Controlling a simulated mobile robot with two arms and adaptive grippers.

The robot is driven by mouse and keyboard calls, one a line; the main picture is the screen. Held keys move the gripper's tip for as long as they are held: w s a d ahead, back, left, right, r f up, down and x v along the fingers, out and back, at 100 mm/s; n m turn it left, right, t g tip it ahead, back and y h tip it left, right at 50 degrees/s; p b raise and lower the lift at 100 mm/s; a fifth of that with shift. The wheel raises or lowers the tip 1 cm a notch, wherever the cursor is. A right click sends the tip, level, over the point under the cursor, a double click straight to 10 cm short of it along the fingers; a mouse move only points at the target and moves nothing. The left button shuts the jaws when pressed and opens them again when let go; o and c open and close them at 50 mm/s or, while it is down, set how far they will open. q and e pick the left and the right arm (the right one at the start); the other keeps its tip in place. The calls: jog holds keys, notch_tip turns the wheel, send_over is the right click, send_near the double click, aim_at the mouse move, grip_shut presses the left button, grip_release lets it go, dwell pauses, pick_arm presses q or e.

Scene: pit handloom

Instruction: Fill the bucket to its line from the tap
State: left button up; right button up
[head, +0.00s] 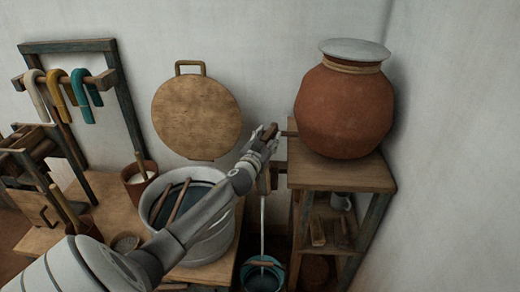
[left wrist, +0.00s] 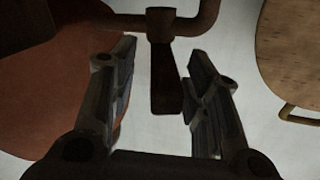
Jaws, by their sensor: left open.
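The tap (head: 263,180) sticks out to the left from the round clay pot (head: 345,110), which stands on a wooden stand. A thin pale stream, which looks like running water, (head: 263,225) falls from it into the teal bucket (head: 278,272) below. The bucket's line and water level cannot be made out. My left gripper (head: 267,140) is at the tap, beside the pot. In the left wrist view, my open left gripper (left wrist: 161,60) has the tap's dark handle (left wrist: 166,85) between its fingers, with gaps on both sides. My right gripper is not in view.
A large grey pot (head: 212,245) with sticks across it stands on the wooden table (head: 103,190), under my left arm. A round wooden lid (head: 196,117) is behind it. The stand's lower shelf (head: 335,240) holds small things. Bare wall lies to the right.

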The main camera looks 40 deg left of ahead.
pick_arm(q)
jog(key=v, duration=1.1)
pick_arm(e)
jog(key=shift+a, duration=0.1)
